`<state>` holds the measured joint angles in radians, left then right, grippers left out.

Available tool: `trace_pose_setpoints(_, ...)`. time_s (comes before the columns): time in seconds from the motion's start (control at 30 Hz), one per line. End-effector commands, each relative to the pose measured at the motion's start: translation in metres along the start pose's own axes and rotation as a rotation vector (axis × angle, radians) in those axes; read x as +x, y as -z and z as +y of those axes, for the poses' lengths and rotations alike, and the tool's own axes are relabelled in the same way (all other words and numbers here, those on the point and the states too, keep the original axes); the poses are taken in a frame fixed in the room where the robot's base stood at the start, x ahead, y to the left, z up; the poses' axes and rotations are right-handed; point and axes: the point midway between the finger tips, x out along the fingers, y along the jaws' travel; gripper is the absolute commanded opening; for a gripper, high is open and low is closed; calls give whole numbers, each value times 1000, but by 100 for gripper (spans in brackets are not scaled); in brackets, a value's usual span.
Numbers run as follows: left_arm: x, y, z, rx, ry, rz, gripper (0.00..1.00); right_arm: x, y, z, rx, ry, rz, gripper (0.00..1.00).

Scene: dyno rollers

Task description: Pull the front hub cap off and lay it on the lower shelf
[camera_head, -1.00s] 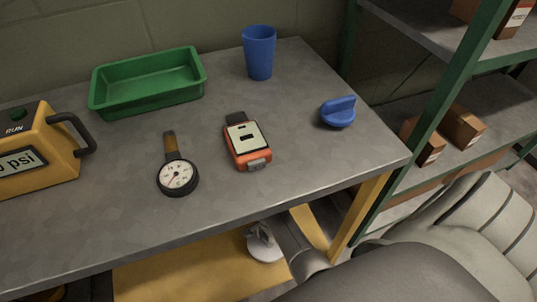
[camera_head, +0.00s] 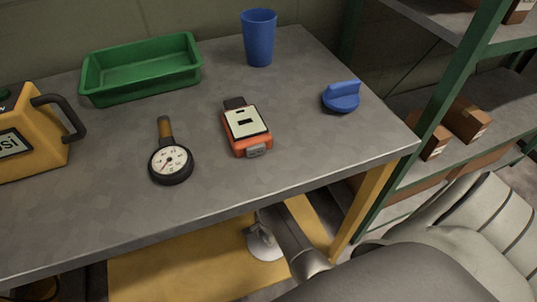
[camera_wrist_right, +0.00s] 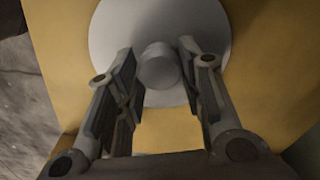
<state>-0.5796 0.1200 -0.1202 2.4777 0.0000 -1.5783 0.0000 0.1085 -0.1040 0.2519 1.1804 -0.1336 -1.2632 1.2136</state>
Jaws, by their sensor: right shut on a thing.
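The hub cap (camera_head: 264,246) is a pale grey disc with a round knob. It shows under the table edge in the head view, and its disc and knob are large in the right wrist view (camera_wrist_right: 160,68). My right gripper (camera_wrist_right: 160,75) is shut on the knob, one finger on each side. In the head view the table edge partly hides this gripper. The yellow lower shelf (camera_head: 180,272) lies beneath the hub cap. I cannot tell whether the disc touches it. My left gripper is not in view.
The grey tabletop (camera_head: 80,225) overhangs the lower shelf. On it are a green tray (camera_head: 140,72), blue cup (camera_head: 259,38), blue knob-like part (camera_head: 341,98), orange meter (camera_head: 246,130), gauge (camera_head: 171,164) and yellow pressure unit (camera_head: 30,140). A green-framed rack (camera_head: 425,120) stands at right.

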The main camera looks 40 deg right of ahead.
Motion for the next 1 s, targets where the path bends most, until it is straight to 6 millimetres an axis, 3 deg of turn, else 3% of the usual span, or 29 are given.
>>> trace_pose_setpoints(0.27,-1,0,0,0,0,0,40,0,0,0,0,0,0,3)
trace_pose_setpoints(0.3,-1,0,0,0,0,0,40,0,0,0,0,0,0,40)
trace_pose_setpoints(0.47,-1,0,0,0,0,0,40,0,0,0,0,0,0,60)
trace_pose_setpoints(0.83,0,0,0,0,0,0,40,-2,0,0,0,1,0,60)
trace_pose_setpoints(1.0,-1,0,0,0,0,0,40,-15,0,-1,0,3,0,60)
